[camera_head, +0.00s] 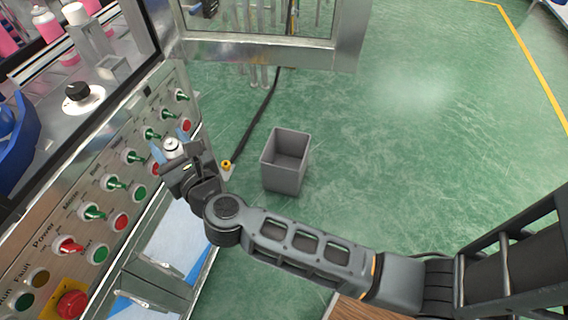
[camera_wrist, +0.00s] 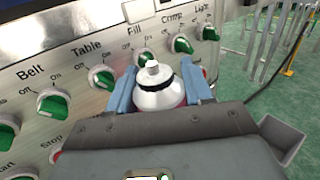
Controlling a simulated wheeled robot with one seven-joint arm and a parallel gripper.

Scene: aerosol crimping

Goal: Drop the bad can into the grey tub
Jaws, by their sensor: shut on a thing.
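My gripper (camera_wrist: 158,95) is shut on a can (camera_wrist: 158,92) with a white domed top, a dark ring and a small white nozzle. Its lower part is hidden behind the gripper body, with a strip of pink showing. In the head view my gripper (camera_head: 180,165) holds the can (camera_head: 172,147) upright in front of the machine's control panel. The grey tub (camera_head: 286,160) stands on the green floor to the right of my gripper, apart from it and lower. Its visible inside looks empty. In the wrist view the tub (camera_wrist: 282,138) shows at the lower right.
The control panel (camera_head: 120,185) with green and red knobs is close on the left. Pink cans (camera_head: 47,25) stand inside the machine at upper left. A black cable (camera_head: 258,115) runs along the floor beside the tub. The floor right of the tub is clear.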

